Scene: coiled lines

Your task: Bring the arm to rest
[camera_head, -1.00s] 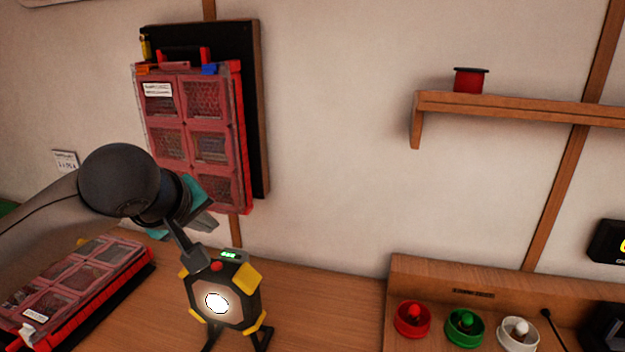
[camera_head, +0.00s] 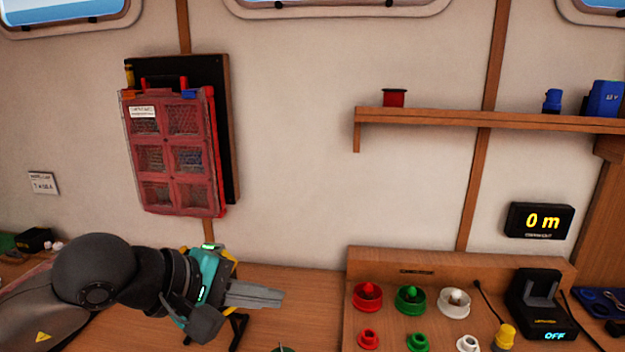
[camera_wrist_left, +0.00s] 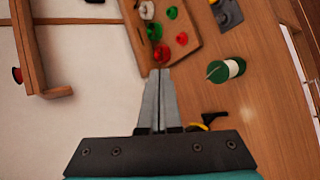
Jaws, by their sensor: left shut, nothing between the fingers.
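My left arm comes in from the left in the head view. Its gripper (camera_head: 262,296) is shut and empty, held above the wooden bench in front of the work lamp, which it mostly covers. In the left wrist view the two fingers (camera_wrist_left: 161,80) lie together, pointing toward the red spool at the end of the spool rack. My right gripper is in neither view.
The spool rack (camera_head: 420,262) holds red, green and white spools. A green and white reel (camera_wrist_left: 229,69) lies on the bench. A red organizer case (camera_head: 170,185) hangs on the wall. A shelf (camera_head: 430,117) and a "0 m" display (camera_head: 540,221) are at right.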

